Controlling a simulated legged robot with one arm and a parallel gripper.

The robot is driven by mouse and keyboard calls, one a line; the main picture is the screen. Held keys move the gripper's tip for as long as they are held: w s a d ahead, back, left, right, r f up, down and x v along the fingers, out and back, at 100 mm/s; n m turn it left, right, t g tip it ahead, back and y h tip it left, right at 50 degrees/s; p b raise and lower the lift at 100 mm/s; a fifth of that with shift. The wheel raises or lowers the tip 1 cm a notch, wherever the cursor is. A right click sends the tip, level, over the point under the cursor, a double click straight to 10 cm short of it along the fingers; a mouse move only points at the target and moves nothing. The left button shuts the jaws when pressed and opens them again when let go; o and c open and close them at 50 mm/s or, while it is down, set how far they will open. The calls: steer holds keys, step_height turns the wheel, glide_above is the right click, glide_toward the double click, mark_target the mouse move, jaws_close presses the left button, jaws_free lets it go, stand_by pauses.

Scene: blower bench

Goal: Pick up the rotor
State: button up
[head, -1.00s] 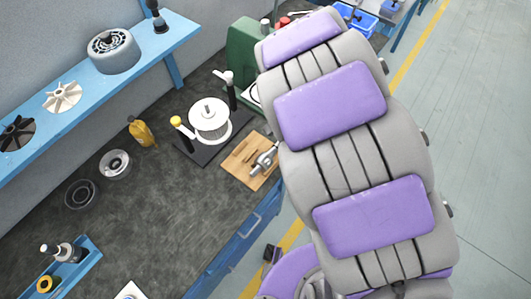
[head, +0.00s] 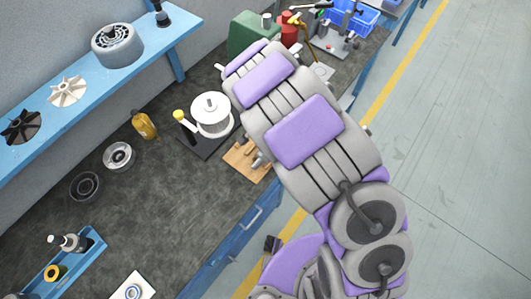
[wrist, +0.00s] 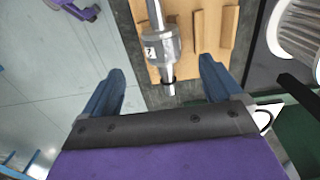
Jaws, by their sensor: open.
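The rotor (wrist: 160,48) is a silver metal shaft with a thicker cylinder in the middle that bears a small label. It lies on a wooden cradle (wrist: 200,20) with raised blocks at the sides. My gripper (wrist: 161,70) is open and empty, its two blue fingers spread to the left and right of the rotor's lower end. No contact with the rotor shows. In the head view, my arm covers most of the rotor and a silver bit (head: 258,160) shows beside it on the cradle (head: 238,158). My gripper is hidden there behind the arm.
A white spool-shaped part (head: 211,113) on a dark base stands close left of the cradle. A green machine (head: 248,38) and red canister (head: 289,30) stand behind. The bench's front-left middle is clear.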

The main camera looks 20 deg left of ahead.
step_height(320, 180, down, 4)
steer(key=shift+w+d+f, duration=0.1)
steer(key=f, duration=0.2)
steer(key=f+b, duration=0.1)
steer(key=f, duration=0.1)
steer(key=shift+w+a, duration=0.2)
steer(key=shift+w, duration=0.1)
steer(key=shift+c, duration=0.2)
jaws_close()
stand_by(0.5)
